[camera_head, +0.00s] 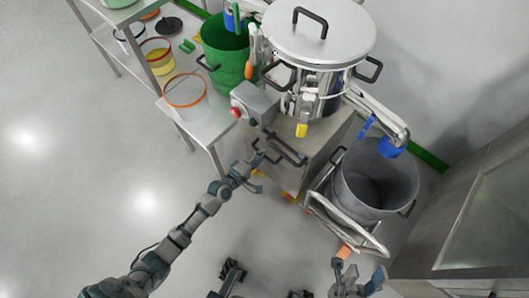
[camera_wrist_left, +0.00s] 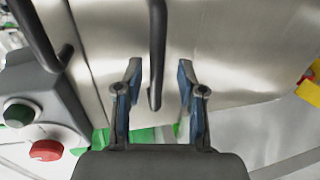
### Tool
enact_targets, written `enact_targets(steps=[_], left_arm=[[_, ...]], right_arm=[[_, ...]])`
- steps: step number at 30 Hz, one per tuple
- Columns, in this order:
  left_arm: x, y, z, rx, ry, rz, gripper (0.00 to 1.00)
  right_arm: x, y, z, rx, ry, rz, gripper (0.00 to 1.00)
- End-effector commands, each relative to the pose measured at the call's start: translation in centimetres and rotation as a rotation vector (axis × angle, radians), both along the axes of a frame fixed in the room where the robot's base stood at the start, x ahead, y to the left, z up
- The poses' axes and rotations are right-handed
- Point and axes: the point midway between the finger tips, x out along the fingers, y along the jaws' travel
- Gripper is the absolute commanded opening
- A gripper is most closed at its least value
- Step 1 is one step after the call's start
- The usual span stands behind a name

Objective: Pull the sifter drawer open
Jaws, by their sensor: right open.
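The sifter's steel cabinet (camera_head: 313,160) stands under a lidded drum, with dark bar handles (camera_head: 287,152) on its front. My left gripper (camera_head: 256,176) is at that front. In the left wrist view, its two fingers (camera_wrist_left: 158,100) are apart, with a dark bar handle (camera_wrist_left: 157,50) between them in the picture; a gap shows on each side. A second dark bar (camera_wrist_left: 38,38) is further left. I cannot tell whether the drawer is fully closed.
A grey control box (camera_head: 257,101) with a red button (camera_wrist_left: 45,150) and a green button (camera_wrist_left: 19,114) adjoins the cabinet. A grey bin (camera_head: 373,187) on a wheeled frame stands to the right. A steel table (camera_head: 208,122) with sieves is at left. The floor at lower left is clear.

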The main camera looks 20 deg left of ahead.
Motion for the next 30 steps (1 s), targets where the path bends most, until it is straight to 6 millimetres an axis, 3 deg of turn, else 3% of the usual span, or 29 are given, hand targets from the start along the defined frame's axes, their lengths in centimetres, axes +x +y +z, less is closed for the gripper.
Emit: enact_targets(steps=[4,13,18,30], left_arm=[[1.05,-0.49,-0.35,-0.001,0.001,0.0,0.39],[1.31,-0.53,-0.18,0.0,-0.001,0.0,0.39],[1.29,-0.52,-0.2,0.0,-0.001,0.0,0.0],[1.25,-0.43,-0.37,0.001,0.002,0.001,0.0]], right_arm=[[0.44,0.06,-0.33,-0.002,0.004,0.001,0.46],[0.54,0.04,0.09,-0.002,-0.01,-0.001,0.46],[0.53,0.02,0.09,-0.001,-0.011,-0.001,0.46],[0.45,-0.02,-0.15,-0.001,-0.001,-0.002,0.46]])
